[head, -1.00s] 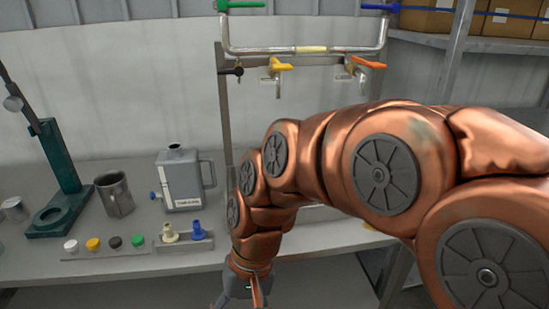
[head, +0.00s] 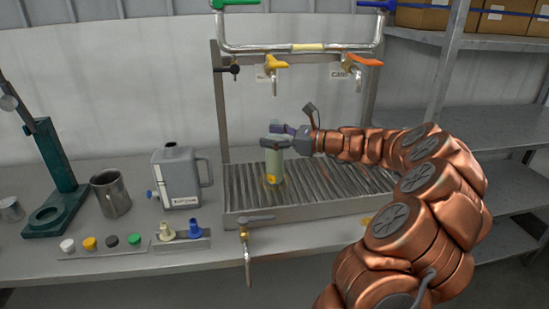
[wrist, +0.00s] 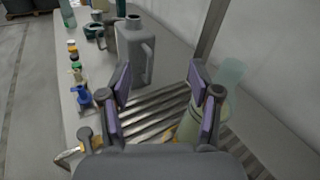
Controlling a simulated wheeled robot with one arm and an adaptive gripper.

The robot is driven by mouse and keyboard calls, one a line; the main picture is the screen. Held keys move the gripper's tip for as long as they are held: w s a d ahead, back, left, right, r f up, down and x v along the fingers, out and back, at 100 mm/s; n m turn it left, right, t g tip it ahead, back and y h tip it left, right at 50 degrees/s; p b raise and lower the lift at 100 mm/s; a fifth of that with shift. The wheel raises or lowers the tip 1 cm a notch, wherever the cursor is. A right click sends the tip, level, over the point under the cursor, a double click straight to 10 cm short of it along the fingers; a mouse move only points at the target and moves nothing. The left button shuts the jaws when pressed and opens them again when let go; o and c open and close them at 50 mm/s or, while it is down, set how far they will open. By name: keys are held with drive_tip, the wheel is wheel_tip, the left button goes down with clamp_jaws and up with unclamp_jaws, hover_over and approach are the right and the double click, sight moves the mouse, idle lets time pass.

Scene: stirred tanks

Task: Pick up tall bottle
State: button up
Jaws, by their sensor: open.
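The tall bottle, pale green, stands upright on the slatted drip tray (head: 330,185) in the head view (head: 273,166). My gripper (head: 279,134) is open at the height of the bottle's top, and a grey finger crosses in front of it. In the wrist view the bottle (wrist: 187,126) shows beside the right finger and is partly hidden by it. The space between the two purple-padded fingertips (wrist: 160,78) looks empty of it. I cannot tell whether a finger touches the bottle.
A grey jug (head: 178,178), steel mug (head: 112,193) and green stand (head: 60,190) are on the bench at left. Colored caps and two small funnels line the front. Taps on a pipe frame (head: 300,48) hang above the tray; another tap (head: 246,240) is at the front edge.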

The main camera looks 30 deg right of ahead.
drive_tip(key=d+f+m+t+h, duration=0.1)
drive_tip(key=d+m+t+h, duration=0.15)
drive_tip(key=d, duration=0.55)
drive_tip(key=m+p, duration=0.1)
drive_tip(key=p, duration=0.1)
hover_over(274, 152)
drive_tip(key=w+d, duration=0.2)
drive_tip(key=w, duration=0.1)
drive_tip(key=shift+s+a+f, duration=0.15)
drive_tip(key=shift+s, duration=0.1)
drive_tip(key=shift+c, duration=0.2)
drive_tip(key=shift+g+y, duration=0.25)
clamp_jaws()
